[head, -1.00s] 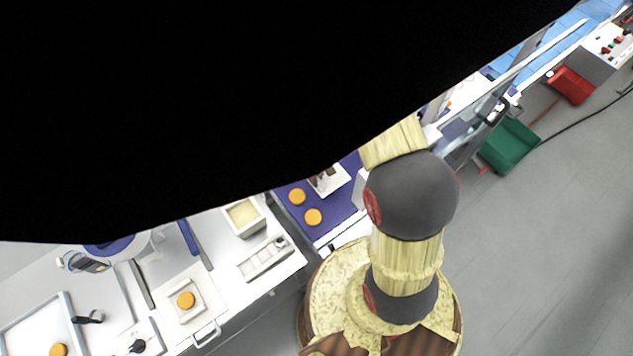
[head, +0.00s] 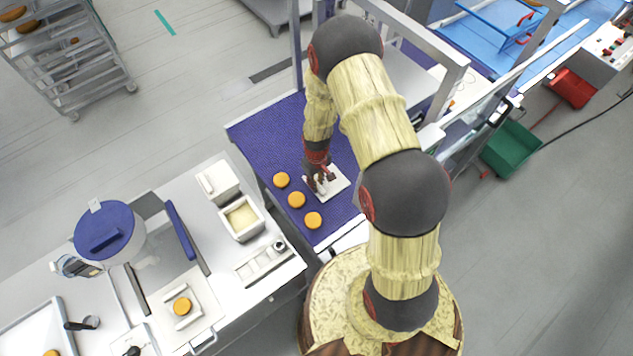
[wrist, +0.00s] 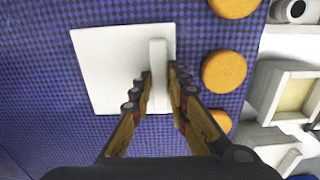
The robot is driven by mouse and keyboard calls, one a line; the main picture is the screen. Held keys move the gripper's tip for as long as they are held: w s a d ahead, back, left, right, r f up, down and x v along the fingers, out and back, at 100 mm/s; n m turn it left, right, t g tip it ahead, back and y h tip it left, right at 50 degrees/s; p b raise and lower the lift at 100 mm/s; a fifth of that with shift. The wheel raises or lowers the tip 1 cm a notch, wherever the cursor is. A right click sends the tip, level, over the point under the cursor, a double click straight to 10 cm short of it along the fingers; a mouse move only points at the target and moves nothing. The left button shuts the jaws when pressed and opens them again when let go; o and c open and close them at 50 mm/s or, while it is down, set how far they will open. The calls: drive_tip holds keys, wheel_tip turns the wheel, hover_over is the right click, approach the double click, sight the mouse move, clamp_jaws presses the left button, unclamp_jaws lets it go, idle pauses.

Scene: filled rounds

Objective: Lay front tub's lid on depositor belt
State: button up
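The lid (head: 337,186) is a white square plate with a raised bar handle (wrist: 158,60). It lies on the purple-blue depositor belt (head: 262,143), beside a row of orange rounds; its plate also shows in the wrist view (wrist: 105,70). My gripper (head: 320,180) is down at the lid. In the wrist view its fingertips (wrist: 160,72) stand on both sides of the handle and look closed against it. The front tub (head: 243,220) is uncovered on the white counter, with pale yellow filling showing.
Orange rounds (head: 296,200) sit on the belt close to the lid's left. A second tub (head: 218,183), covered by a white lid, stands behind the front tub. A metal frame (head: 445,85) rises at the belt's right. The belt's far left part is clear.

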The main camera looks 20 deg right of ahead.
drive_tip(key=o, duration=0.4)
drive_tip(key=shift+c, duration=0.2)
drive_tip(key=shift+r, duration=0.1)
drive_tip(key=s+a+r+m+t+b, duration=0.1)
drive_tip(key=s+r, duration=0.1)
drive_tip(key=r, duration=1.5)
drive_tip(key=s+a+r+t+b, duration=0.1)
drive_tip(key=s+a+r+t, duration=0.1)
drive_tip(key=r, duration=1.6)
drive_tip(key=s+a+r+m+t, duration=0.1)
drive_tip(key=s+a+r+t, duration=0.1)
drive_tip(key=s+r, duration=1.1)
drive_tip(key=s, duration=0.2)
drive_tip(key=shift+s+a+r+t, duration=0.25)
drive_tip(key=shift+s+a+t, duration=0.05)
drive_tip(key=shift+s+a, duration=0.05)
